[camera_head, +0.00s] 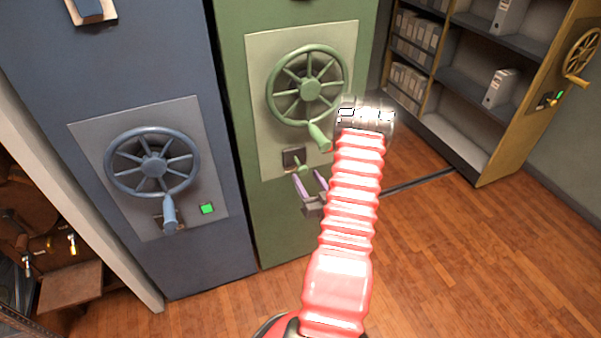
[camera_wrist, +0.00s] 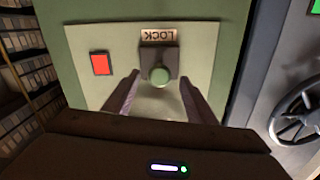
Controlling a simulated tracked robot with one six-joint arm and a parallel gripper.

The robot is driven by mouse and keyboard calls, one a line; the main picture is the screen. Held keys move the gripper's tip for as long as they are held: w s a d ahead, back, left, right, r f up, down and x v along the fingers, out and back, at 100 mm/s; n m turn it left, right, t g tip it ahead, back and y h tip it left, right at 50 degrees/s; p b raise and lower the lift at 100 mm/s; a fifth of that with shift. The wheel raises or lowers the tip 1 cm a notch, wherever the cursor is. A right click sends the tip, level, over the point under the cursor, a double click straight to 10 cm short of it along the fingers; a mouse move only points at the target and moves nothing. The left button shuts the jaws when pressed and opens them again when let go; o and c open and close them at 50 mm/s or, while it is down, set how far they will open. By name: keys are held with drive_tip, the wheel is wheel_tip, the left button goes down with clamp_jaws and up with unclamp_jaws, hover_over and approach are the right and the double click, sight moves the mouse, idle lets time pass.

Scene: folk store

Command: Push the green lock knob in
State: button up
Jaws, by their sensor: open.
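The green lock knob (camera_head: 301,164) sticks out from a dark square mount on the pale plate of the green cabinet, below the green handwheel (camera_head: 307,88). In the wrist view the knob (camera_wrist: 160,77) shows its round end, with an upside-down LOCK label (camera_wrist: 158,35) beyond its mount. My gripper (camera_head: 307,175) is open in front of the plate. In the wrist view its two fingers stand on either side of the knob, with gaps between. I cannot tell whether the fingertips touch the plate.
A red lit square (camera_wrist: 100,63) sits on the same plate. A blue cabinet (camera_head: 103,85) with a blue handwheel (camera_head: 153,164) and green light (camera_head: 207,209) stands at left. Shelves (camera_head: 459,130) with binders stand at right. The wooden floor (camera_head: 440,250) is clear at right.

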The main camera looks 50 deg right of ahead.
sight(303, 173)
drive_tip(key=shift+x, duration=2.5)
drive_tip(key=shift+c, duration=0.4)
drive_tip(key=shift+a, duration=0.1)
clamp_jaws()
